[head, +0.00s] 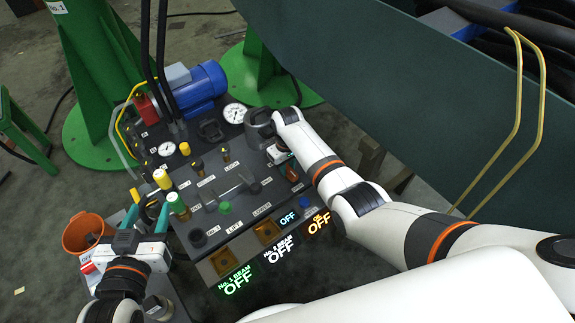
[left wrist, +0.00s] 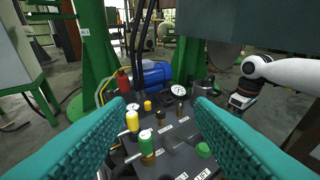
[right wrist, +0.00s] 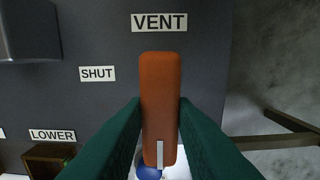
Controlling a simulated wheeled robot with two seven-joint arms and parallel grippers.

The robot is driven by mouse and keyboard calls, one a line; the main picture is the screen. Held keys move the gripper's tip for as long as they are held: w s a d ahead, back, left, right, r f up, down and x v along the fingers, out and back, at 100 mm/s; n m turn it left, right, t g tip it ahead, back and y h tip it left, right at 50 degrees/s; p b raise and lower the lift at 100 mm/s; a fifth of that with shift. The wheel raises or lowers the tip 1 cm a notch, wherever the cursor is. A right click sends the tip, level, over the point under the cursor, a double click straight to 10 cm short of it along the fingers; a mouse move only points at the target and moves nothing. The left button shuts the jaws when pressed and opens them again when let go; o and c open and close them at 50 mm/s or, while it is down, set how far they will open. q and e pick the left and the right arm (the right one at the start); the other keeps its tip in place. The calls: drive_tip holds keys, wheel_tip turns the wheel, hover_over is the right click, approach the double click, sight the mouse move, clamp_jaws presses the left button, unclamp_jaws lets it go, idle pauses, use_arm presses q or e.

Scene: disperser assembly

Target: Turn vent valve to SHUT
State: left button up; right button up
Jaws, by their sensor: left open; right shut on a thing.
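The vent valve's orange handle (right wrist: 161,85) sits between the fingers of my right gripper (right wrist: 160,112), which is shut on it. In the right wrist view the handle lies straight up and down, under the VENT label (right wrist: 159,22). The SHUT label (right wrist: 97,74) is to its left, and the handle does not point at it. In the head view the handle (head: 292,173) shows at the panel's right edge, partly hidden by my right gripper (head: 280,155). My left gripper (left wrist: 158,108) is open and empty, left of the panel in the head view (head: 146,214).
The panel (head: 222,180) carries yellow and green knobs, gauges, a blue motor (head: 202,88) and lit OFF displays (head: 237,280). An orange bucket (head: 88,233) is by my left gripper. Green stands (head: 100,70) and a large dark beam (head: 400,90) stand behind.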

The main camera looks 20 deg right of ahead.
drive_tip(key=m+p, duration=0.2)
drive_tip(key=m, duration=0.1)
drive_tip(key=shift+r, duration=0.15)
drive_tip(key=m+p, duration=0.2)
drive_tip(key=m, duration=0.3)
drive_tip(key=shift+m, duration=0.9)
drive_tip(key=m, duration=0.3)
drive_tip(key=shift+m+p, duration=0.3)
use_arm(q)
drive_tip(key=s+a+f+g+y, duration=0.1)
drive_tip(key=s+a+f+g, duration=0.1)
drive_tip(key=s+f+g, duration=0.2)
drive_tip(key=s+a+f+g+y, duration=0.2)
drive_tip(key=s+a+f+g, duration=0.1)
drive_tip(key=s+g, duration=0.4)
drive_tip(key=s+f, duration=0.1)
drive_tip(key=s, duration=0.2)
drive_tip(key=shift+f+n, duration=0.3)
use_arm(e)
drive_tip(key=m, duration=0.4)
use_arm(q)
drive_tip(key=shift+a, duration=0.1)
use_arm(e)
drive_tip(key=shift+m, duration=0.3)
drive_tip(key=o, duration=1)
use_arm(q)
drive_tip(key=shift+w, duration=0.1)
